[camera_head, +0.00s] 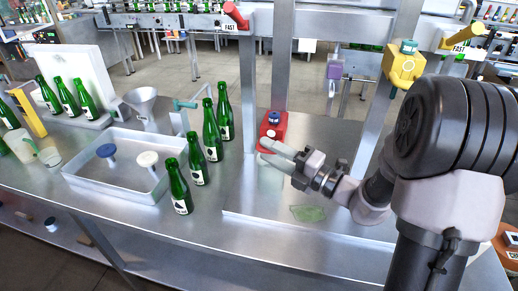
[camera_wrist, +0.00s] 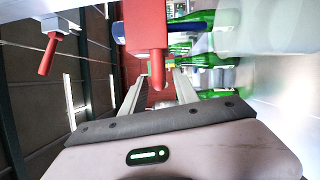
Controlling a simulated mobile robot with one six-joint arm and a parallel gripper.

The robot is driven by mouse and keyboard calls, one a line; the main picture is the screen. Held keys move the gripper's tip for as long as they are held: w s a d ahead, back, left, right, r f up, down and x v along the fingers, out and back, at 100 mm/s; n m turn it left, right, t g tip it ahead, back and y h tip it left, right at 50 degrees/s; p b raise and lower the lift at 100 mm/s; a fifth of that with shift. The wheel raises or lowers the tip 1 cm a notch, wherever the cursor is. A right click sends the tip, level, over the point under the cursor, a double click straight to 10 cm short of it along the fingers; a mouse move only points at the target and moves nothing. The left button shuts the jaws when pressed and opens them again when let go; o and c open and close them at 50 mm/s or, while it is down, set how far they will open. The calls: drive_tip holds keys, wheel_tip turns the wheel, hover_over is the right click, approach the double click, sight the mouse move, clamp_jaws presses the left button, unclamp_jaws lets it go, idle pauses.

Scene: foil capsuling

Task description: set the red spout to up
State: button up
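A red block (camera_head: 272,126) with a blue knob (camera_head: 274,117) on top stands at the back of the metal tray area, beside the post. In the wrist view the red block (camera_wrist: 145,22) fills the upper middle, and a narrower red spout (camera_wrist: 157,70) sticks out of it toward my gripper. My gripper (camera_head: 264,152) is just in front of the block's lower part. In the wrist view its two fingers (camera_wrist: 162,88) are apart, with the spout's end showing between them. I cannot tell if they touch it.
Several green bottles (camera_head: 211,135) stand left of the block. A red lever (camera_head: 236,16) labelled FAST is above. A shallow tray (camera_head: 110,187) holds two knobbed pieces. A green patch (camera_head: 308,213) lies nearby.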

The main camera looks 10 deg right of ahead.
sight(259, 146)
drive_tip(key=shift+x, duration=1.85)
drive_tip(key=shift+c, duration=0.5)
clamp_jaws()
